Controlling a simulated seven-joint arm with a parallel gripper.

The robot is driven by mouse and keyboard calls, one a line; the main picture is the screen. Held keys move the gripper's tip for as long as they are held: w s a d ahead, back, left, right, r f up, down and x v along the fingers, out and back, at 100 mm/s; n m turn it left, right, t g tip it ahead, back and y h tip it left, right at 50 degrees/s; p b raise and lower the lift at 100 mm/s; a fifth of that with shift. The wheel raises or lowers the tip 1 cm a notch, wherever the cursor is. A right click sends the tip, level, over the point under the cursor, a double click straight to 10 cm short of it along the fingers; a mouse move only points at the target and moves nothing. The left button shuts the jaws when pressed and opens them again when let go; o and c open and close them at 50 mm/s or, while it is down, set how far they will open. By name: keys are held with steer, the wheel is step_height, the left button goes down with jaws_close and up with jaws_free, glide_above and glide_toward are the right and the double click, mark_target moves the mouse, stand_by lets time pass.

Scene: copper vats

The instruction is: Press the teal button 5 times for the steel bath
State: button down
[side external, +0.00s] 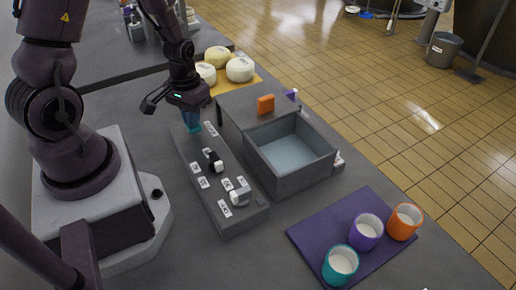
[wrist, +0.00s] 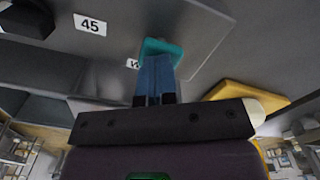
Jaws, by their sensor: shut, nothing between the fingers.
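My gripper (side external: 190,117) is shut and empty, pointing down at the far end of the grey control panel (side external: 219,204). The teal button (side external: 196,129) is right under its fingertips. In the wrist view, the blue fingers of my gripper (wrist: 156,68) reach to the teal button (wrist: 163,47) and hide part of it. I cannot tell whether they touch it or how far it is pressed. The steel bath (side external: 262,163) is a grey rectangular basin with pale bluish liquid, right of the panel.
An orange block (side external: 265,104) sits behind the bath. Pale round cheeses (side external: 240,70) lie on a yellow board at the back. Teal, purple and orange cups stand on a purple mat (side external: 318,228) in front.

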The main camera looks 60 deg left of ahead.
steer(key=shift+f, duration=0.9)
steer(key=shift+r, duration=2)
steer(key=shift+f, duration=0.1)
steer(key=shift+f, duration=1.9)
steer(key=shift+r, duration=2)
